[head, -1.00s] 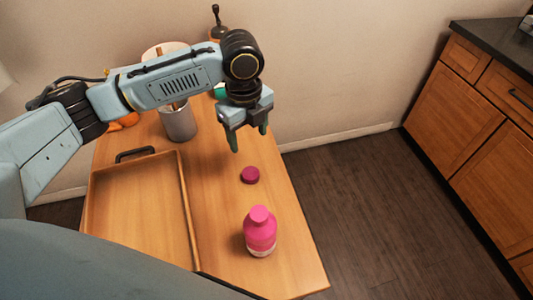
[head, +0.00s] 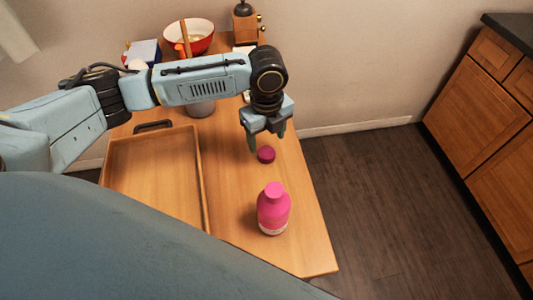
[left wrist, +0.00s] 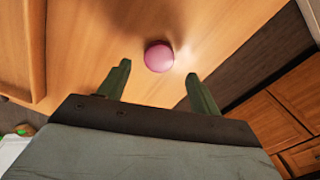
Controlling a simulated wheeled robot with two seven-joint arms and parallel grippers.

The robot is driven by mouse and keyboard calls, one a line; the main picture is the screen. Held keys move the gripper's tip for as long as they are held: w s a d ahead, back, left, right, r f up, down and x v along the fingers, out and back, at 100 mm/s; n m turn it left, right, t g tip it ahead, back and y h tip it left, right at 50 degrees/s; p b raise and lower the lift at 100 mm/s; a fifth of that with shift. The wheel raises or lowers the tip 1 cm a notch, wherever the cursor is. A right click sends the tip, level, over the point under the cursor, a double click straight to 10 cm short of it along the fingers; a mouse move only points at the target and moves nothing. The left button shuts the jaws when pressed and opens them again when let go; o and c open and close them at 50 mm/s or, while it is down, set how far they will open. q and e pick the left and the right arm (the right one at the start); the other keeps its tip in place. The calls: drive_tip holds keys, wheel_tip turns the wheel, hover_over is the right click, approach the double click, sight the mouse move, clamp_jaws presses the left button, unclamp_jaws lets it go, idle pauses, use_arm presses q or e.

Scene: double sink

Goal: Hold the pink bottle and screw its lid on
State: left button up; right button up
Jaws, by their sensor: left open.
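The pink bottle (head: 273,210) stands upright near the front right of the wooden table, with a pink top on its neck. The dark pink lid (head: 266,154) lies on the table behind the bottle. The lid also shows in the left wrist view (left wrist: 159,57), just beyond and between the fingertips. My left gripper (head: 267,141) is open and empty, pointing down above and slightly behind the lid. Its open fingers also show in the left wrist view (left wrist: 159,78). The bottle is out of the left wrist view. My right gripper is not in view.
A wooden tray (head: 203,190) with a black handle lies left of the bottle. A red bowl (head: 203,37), a grey cup (head: 201,109) and a wooden grinder (head: 245,27) stand at the back. The table's right edge is close to the lid and bottle.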

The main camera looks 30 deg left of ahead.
sight(265, 151)
use_arm(q)
drive_tip(key=shift+a+f+b, duration=0.15)
drive_tip(key=shift+f, duration=1.2)
drive_tip(key=shift+a+f+b, duration=0.1)
drive_tip(key=shift+f+b, duration=0.05)
drive_tip(key=shift+f, duration=1.15)
drive_tip(key=c, duration=1)
